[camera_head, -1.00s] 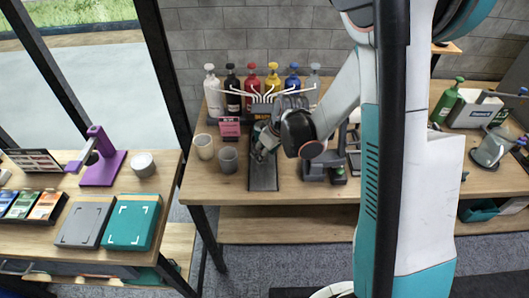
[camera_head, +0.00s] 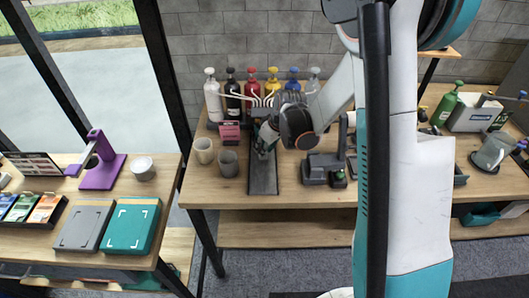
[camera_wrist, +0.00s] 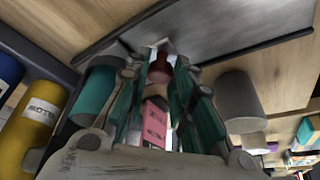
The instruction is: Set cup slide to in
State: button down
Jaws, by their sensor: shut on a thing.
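The cup slide's long dark track (camera_head: 263,178) lies on the middle table, running from near the front edge back under my gripper. My gripper (camera_head: 264,150) is low over the track's rear half. In the wrist view my gripper (camera_wrist: 160,85) has its fingers closed around a dark red knob (camera_wrist: 159,69), with the dark plate of the track (camera_wrist: 215,35) beyond it. How the knob joins the slide is hidden by the fingers. A teal cylinder (camera_wrist: 93,93) shows beside one finger in the wrist view; I cannot tell whether it touches.
Two grey cups (camera_head: 204,151) (camera_head: 228,163) stand left of the track. A pink sign box (camera_head: 230,132) stands behind them, and several pump bottles (camera_head: 251,88) line the back. A dark grey device (camera_head: 322,169) stands close on the right. The table front is clear.

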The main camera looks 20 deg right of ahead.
jog(key=shift+w+r, duration=0.1)
jog(key=shift+w, duration=0.1)
jog(key=c, duration=1.4)
grip_release()
jog(key=shift+d, duration=0.1)
jog(key=shift+s, duration=0.1)
